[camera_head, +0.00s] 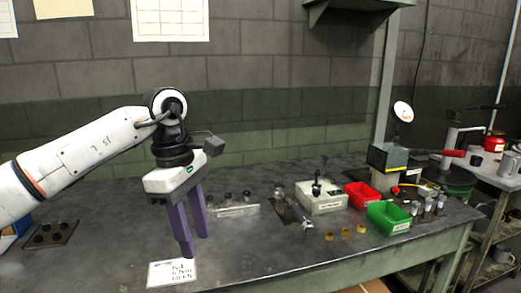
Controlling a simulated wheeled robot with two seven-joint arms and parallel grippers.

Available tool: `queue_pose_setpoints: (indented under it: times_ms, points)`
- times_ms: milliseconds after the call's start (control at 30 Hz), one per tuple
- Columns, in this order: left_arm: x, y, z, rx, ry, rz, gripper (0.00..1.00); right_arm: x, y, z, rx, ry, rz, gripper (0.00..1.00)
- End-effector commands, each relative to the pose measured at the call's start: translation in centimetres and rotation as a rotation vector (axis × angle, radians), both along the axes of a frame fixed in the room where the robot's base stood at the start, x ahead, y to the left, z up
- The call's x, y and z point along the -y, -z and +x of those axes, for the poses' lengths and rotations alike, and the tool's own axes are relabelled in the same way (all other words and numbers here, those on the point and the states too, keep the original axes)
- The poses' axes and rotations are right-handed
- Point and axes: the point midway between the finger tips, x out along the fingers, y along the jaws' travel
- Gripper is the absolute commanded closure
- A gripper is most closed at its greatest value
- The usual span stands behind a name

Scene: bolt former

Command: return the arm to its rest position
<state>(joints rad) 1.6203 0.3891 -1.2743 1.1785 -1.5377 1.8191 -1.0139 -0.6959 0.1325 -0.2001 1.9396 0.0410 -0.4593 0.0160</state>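My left arm (85,152) is white and comes in from the left edge, reaching over the workbench (110,262). My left gripper (194,246) points down with two purple fingers, which stand apart with nothing visible between them. Its fingertips are just above or near a white printed card (171,273) at the bench's front; I cannot tell whether they touch it. My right gripper does not show.
A rack (232,210) with dark-topped pieces stands behind the gripper. A grey box with a lever (322,202), a red bin (361,194) and a green bin (389,217) stand to the right. Small brass pieces (345,231) lie in front. A dark plate (50,234) lies at left.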

Motion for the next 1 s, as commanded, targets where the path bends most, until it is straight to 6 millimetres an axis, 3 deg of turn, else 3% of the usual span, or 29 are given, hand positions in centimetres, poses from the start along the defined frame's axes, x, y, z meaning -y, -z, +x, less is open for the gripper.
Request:
queue_pose_setpoints:
  times_ms: [33,267,433,600,667,733,833,933,1000]
  points:
    - [1.1,1.2,-0.4,-0.022,0.004,-0.038,0.62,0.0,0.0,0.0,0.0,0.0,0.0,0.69]
    - [7.4,4.8,-2.9,-0.123,-0.006,-0.26,0.62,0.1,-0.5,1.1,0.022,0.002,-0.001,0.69]
    - [14.3,7.2,-6.6,-0.283,-0.071,-0.538,0.62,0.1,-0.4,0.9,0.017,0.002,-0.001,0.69]
    - [21.9,6.3,-10.9,-0.593,-0.288,-0.952,0.62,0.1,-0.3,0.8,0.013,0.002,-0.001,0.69]
    - [23.5,5.1,-11.5,-0.721,-0.401,-1.092,0.62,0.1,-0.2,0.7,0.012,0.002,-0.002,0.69]
    - [24.3,4.0,-11.4,-0.879,-0.555,-1.243,0.62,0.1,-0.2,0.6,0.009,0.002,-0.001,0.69]
    - [23.9,3.0,-10.0,-1.114,-0.808,-1.428,0.62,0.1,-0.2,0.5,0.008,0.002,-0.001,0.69]
    - [21.6,3.8,-7.7,-1.355,-1.099,-1.579,0.62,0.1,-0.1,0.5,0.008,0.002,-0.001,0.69]
    - [19.3,5.8,-6.1,-1.524,-1.324,-1.658,0.62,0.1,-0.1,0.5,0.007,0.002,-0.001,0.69]
